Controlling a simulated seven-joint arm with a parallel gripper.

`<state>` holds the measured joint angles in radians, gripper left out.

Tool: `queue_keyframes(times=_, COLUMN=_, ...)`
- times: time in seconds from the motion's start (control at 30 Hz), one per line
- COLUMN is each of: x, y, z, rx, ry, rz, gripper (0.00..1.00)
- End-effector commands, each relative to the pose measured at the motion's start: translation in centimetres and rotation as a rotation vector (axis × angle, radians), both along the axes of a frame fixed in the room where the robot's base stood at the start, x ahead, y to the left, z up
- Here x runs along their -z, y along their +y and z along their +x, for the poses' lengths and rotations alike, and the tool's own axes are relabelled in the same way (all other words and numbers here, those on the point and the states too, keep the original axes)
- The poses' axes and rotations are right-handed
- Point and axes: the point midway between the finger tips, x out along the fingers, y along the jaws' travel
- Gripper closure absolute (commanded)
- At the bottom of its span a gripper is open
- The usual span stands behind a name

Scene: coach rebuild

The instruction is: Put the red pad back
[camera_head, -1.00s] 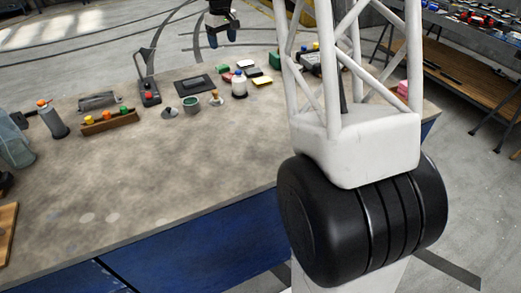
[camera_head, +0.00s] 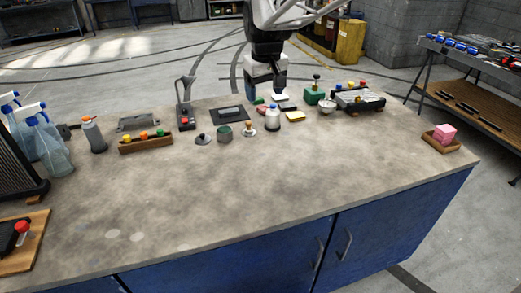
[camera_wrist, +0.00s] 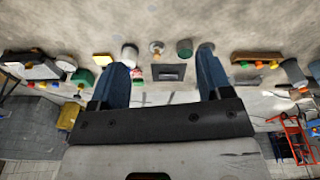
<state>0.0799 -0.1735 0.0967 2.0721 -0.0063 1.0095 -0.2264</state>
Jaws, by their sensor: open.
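A small red pad (camera_head: 259,101) lies among several pads at the back middle of the bench, partly hidden behind other things. In the wrist view a reddish patch (camera_wrist: 137,73) shows beside the left finger, partly covered by it. My gripper (camera_head: 268,86) hangs above the back of the bench, close to the pads. In the wrist view my gripper (camera_wrist: 162,58) has its two blue fingers wide apart with nothing between them. A yellow pad (camera_head: 295,117) and a white pad (camera_head: 288,105) lie to the right of the red one.
A white bottle (camera_head: 272,120), green cup (camera_head: 224,133) and dark plate (camera_head: 231,114) stand close by. A green box (camera_head: 314,95) is to the right. The front of the bench (camera_head: 250,190) is clear.

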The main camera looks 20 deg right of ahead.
Motion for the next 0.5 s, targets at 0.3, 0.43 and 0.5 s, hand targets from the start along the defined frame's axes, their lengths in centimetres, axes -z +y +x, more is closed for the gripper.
queue_keyframes(times=0.3, x=0.5, y=1.7, z=-8.8, rx=0.048, ry=-0.031, rz=0.007, gripper=0.28)
queue_keyframes(times=0.43, x=1.1, y=2.3, z=-12.2, rx=0.067, ry=-0.042, rz=0.011, gripper=0.28)
queue_keyframes(times=0.5, x=1.5, y=2.6, z=-14.1, rx=0.078, ry=-0.048, rz=0.014, gripper=0.28)
